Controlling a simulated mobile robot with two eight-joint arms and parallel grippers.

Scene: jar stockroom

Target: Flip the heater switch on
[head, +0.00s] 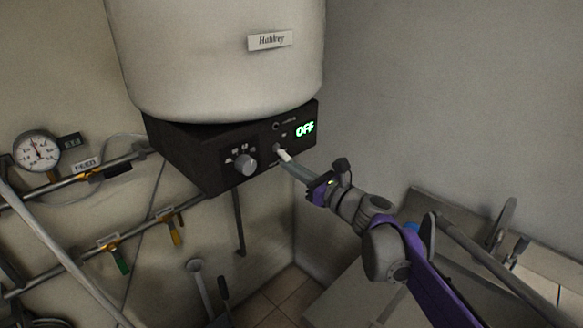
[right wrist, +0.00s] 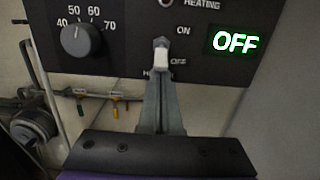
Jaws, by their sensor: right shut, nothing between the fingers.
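The white heater tank (head: 215,60) hangs in the corner with a black control box (head: 190,155) under it. A green display (head: 305,129) on the box reads OFF, as it does in the right wrist view (right wrist: 236,41). The heater switch (right wrist: 161,52) is a small light lever between the ON and OFF labels. My right gripper (head: 286,159) is shut and empty, its tips at the switch. In the right wrist view its fingertips (right wrist: 161,76) are just below the lever and partly cover its lower end; I cannot tell whether they touch. My left gripper is not in view.
A grey dial knob (head: 245,165) sits left of the switch on the same panel. Pipes with yellow and green handled valves (head: 119,261) and a round gauge (head: 37,152) are on the left wall. The space right of the box is open.

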